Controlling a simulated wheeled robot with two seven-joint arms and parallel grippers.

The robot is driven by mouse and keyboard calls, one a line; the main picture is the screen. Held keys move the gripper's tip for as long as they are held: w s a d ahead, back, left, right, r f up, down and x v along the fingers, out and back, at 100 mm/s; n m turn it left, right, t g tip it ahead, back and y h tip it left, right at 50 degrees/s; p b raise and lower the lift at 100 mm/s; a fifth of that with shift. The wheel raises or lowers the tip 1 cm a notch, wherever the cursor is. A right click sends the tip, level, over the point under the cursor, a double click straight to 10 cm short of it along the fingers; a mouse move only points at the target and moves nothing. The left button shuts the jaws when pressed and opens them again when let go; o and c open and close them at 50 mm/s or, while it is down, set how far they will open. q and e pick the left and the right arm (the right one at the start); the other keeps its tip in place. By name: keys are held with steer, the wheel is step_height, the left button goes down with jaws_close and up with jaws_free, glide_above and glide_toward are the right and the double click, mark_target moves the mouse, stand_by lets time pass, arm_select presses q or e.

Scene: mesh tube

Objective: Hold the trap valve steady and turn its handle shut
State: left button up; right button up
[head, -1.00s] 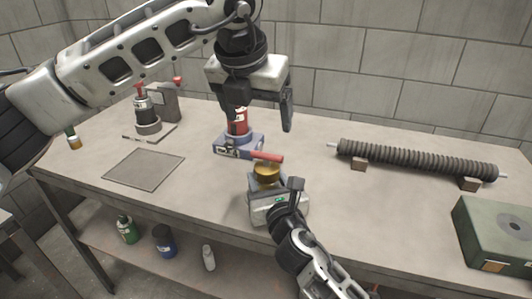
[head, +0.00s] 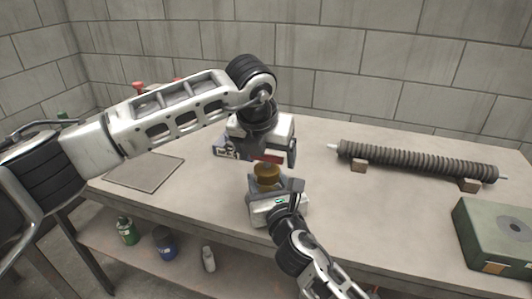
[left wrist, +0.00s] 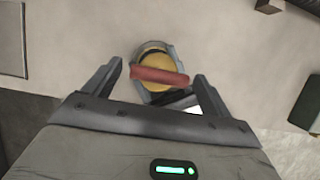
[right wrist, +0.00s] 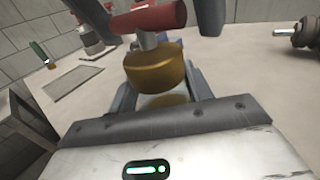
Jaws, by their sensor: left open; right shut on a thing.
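The trap valve has a brass body (right wrist: 155,70) and a red bar handle (left wrist: 160,77) on a short stem. In the head view the brass body (head: 267,174) stands at the bench's front, and the red handle (head: 266,158) is partly hidden under my left gripper. My right gripper (right wrist: 160,98) is shut on the valve's body, low down, from the front. My left gripper (left wrist: 158,80) is open above the valve. In the left wrist view the handle lies between its two spread fingers, with a gap at each end.
A ribbed mesh tube (head: 415,160) rests on small wooden blocks at the right. A green box (head: 500,235) stands at the front right. A flat grey plate (head: 145,170) lies at the left. Bottles (head: 165,242) stand on the lower shelf. The bench between valve and tube is clear.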

arm_select(q)
steer(key=c, duration=1)
steer(key=shift+m, duration=0.3)
steer(key=m+h, duration=0.1)
steer(key=m, duration=0.3)
steer(key=shift+w+a+g+h, duration=0.1)
steer(key=shift+a+g+h, duration=0.05)
steer(key=shift+g+h, duration=0.25)
steer(key=m+g+h, duration=0.1)
steer(key=m, duration=0.3)
steer(key=shift+w+m, duration=0.1)
steer(key=shift+m, duration=0.3)
steer(key=m+g, duration=0.2)
steer(key=m, duration=0.2)
steer(key=shift+w, duration=0.15)
steer(key=shift+w+a+m+g, duration=0.1)
steer(key=shift+m+g, duration=0.7)
steer(key=shift+m, duration=1.4)
